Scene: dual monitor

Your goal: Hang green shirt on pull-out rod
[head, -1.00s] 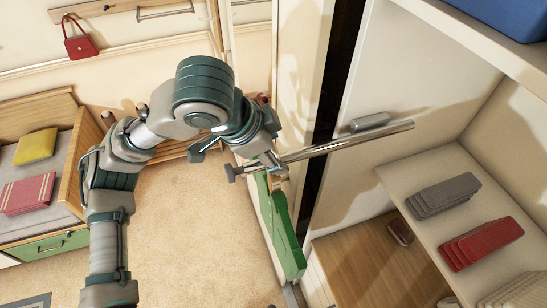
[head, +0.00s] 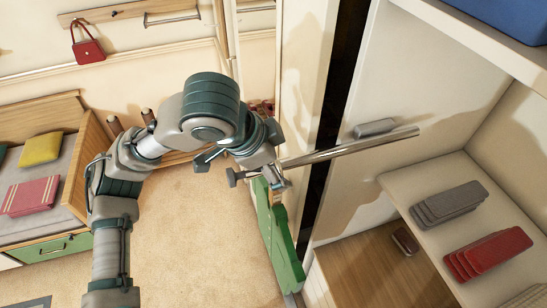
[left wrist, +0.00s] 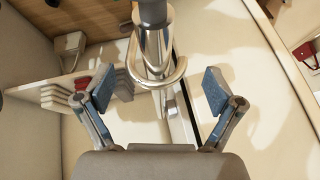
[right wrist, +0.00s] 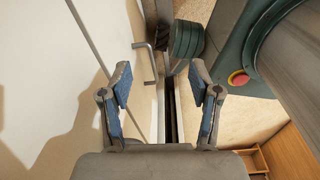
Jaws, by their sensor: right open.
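The green shirt (head: 277,232) hangs upright as a narrow green shape at the wardrobe's opening. Its top is below my left gripper (head: 243,167) and partly hidden by it. The shiny metal rod (head: 350,147) reaches from the wardrobe's inside to beside this gripper. In the left wrist view my left gripper (left wrist: 152,95) is open, and a curved chrome hook (left wrist: 180,72) at the rod's end shows between and beyond its fingers. I cannot tell whether the shirt hangs on the rod. My right gripper (right wrist: 160,85) is open and empty, outside the head view.
A shelf (head: 405,185) at the right holds grey folded cloths (head: 450,203) and red folded cloths (head: 488,252). A bench with cushions (head: 40,150) stands at the left. A red bag (head: 88,48) hangs on the wall. The carpet (head: 190,240) is clear.

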